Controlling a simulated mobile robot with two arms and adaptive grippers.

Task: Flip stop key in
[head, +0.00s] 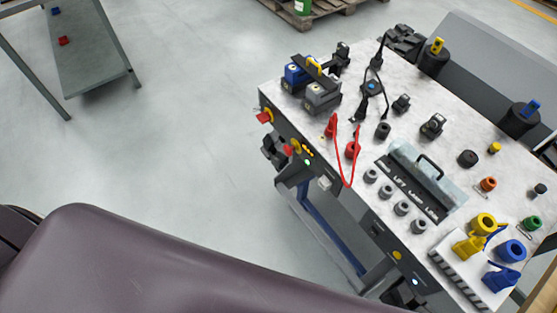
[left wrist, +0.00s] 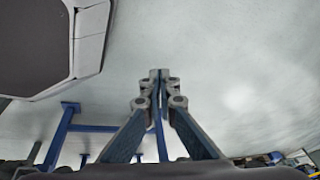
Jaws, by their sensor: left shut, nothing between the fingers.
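The stop key appears to be on the dark front panel of the bench, where a red key-like piece with a yellow collar (head: 265,117) shows in the head view. A second red and yellow piece (head: 291,148) sits lower along the same panel. I cannot tell for certain which is the stop key or how it is turned. My left gripper (left wrist: 160,78) shows in the left wrist view, shut and empty, with pale floor beyond its fingertips. I cannot make it out clearly in the head view. My right gripper is in neither view.
The bench top (head: 385,75) is crowded with connectors, a red cable (head: 338,165), a clear-covered box (head: 425,170) and yellow and blue parts. Blue bench legs (left wrist: 92,128) show beside my left gripper. A grey table (head: 92,60) stands far left; the floor between is clear.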

